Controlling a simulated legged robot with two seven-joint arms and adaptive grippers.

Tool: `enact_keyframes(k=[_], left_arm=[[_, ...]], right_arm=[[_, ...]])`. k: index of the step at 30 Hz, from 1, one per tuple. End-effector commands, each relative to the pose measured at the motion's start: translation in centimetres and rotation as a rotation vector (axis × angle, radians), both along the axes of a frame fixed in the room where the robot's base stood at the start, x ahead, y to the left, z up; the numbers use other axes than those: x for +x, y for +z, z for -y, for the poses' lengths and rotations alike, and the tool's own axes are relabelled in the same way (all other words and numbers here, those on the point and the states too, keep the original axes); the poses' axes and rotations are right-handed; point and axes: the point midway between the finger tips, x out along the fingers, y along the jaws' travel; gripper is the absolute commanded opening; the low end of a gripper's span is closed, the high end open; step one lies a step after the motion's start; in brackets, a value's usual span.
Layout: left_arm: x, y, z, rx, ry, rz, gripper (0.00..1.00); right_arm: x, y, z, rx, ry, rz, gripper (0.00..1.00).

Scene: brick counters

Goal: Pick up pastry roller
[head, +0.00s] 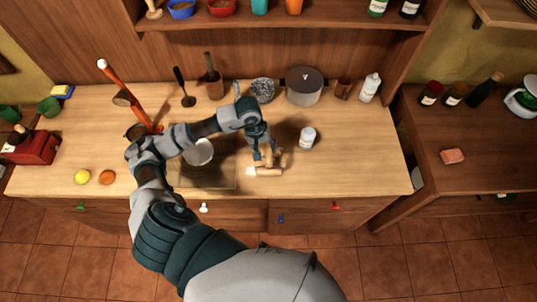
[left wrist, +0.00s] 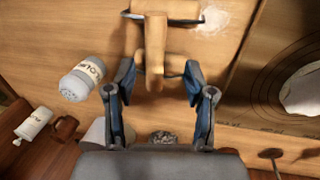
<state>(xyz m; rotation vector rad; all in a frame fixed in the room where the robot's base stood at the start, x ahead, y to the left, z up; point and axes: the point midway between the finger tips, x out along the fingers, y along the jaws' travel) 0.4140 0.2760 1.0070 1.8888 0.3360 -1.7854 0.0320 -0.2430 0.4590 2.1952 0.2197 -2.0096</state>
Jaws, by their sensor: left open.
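The pastry roller (head: 269,171) is pale wood with a T shape and lies on the counter near its front edge. In the left wrist view the pastry roller (left wrist: 155,40) has its handle pointing toward me and its cross barrel at the top edge. My left gripper (head: 264,157) is above the roller, pointing down. In the left wrist view the left gripper (left wrist: 158,76) is open, one finger on each side of the handle's near end, with visible gaps. My right gripper is not in view.
A white labelled shaker (head: 308,138) stands right of the roller. A grey pot (head: 304,86) stands behind. White flour (left wrist: 303,92) shows on the board. The counter's right front is clear.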

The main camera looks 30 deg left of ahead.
Motion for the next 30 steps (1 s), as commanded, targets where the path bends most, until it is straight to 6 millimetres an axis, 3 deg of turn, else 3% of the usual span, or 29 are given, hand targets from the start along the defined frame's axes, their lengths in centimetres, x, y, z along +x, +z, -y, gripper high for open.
enact_keyframes(k=[3,9,22,28,30], left_arm=[[0.2,-1.5,1.0,-0.004,-0.001,-0.005,0.54],[0.5,-3.9,1.2,-0.002,-0.001,-0.003,0.54],[0.5,-4.2,1.2,0.000,0.000,-0.002,0.54],[0.5,-4.2,1.3,-0.002,-0.001,-0.003,0.04],[0.5,-4.2,1.2,-0.001,-0.001,-0.003,0.00]], right_arm=[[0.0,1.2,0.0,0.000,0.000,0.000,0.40],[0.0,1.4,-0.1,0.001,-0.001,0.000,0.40],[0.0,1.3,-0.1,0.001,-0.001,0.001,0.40],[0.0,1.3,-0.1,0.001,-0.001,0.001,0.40],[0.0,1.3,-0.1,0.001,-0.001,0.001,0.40]])
